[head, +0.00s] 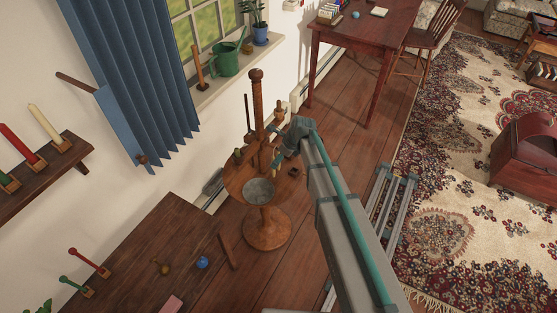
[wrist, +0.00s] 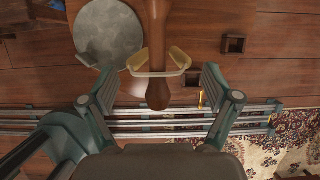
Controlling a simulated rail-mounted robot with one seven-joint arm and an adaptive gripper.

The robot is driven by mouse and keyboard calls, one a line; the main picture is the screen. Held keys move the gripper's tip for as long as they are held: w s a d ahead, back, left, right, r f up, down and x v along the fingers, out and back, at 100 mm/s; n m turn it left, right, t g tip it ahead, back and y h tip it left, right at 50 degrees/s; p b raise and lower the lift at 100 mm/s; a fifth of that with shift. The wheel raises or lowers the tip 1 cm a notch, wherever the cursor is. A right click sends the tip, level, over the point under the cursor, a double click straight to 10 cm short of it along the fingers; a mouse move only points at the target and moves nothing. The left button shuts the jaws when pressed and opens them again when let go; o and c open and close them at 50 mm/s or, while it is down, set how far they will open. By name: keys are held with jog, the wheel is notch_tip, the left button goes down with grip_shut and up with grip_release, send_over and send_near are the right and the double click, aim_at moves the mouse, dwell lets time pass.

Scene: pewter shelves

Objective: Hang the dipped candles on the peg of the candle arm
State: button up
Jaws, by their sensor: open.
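The candle stand (head: 257,105) has a tall wooden post above a round wooden top. In the wrist view its wooden peg (wrist: 157,35) runs down the picture to a rounded knob end. The dipped candles (wrist: 139,62) are two short cream-yellow pieces, one on each side of the peg. Their pale wick crosses the peg just short of the knob and appears to lie over it. My gripper (wrist: 160,76) is open, its fingers wide apart on either side of the candles and touching neither. In the head view my gripper (head: 285,148) is beside the post and covers much of the peg and candles.
A grey round dish (head: 259,190) sits on the stand's top. A dark wooden table (head: 130,250) with a blue ball (head: 202,262) is at lower left. A wall shelf (head: 45,175) holds upright candles. A windowsill with a green watering can (head: 223,60) lies behind.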

jog(key=s+d+r+n, duration=0.2)
jog(key=d+r+n, duration=0.3)
jog(key=r, duration=0.4)
jog(key=s+d+f+n+g+h, duration=0.2)
jog(key=s+d+f+n, duration=0.3)
jog(key=s+f+n, duration=0.45)
jog(key=s+d+f+n+g+h, duration=0.15)
jog(key=s+d+f+n, duration=0.45)
jog(key=s+f, duration=0.65)
jog(key=s+d+f+g, duration=0.1)
jog(key=s+d+f, duration=0.1)
jog(key=s, duration=0.7)
jog(key=s+d+f+n+g, duration=0.1)
jog(key=s+f, duration=0.3)
jog(key=s, duration=0.5)
jog(key=s+d+f+n+g, duration=0.1)
jog(key=s+d+f+g, duration=0.2)
jog(key=s, duration=0.6)
jog(key=shift+s+h, duration=0.25)
jog(key=shift+h, duration=0.1)
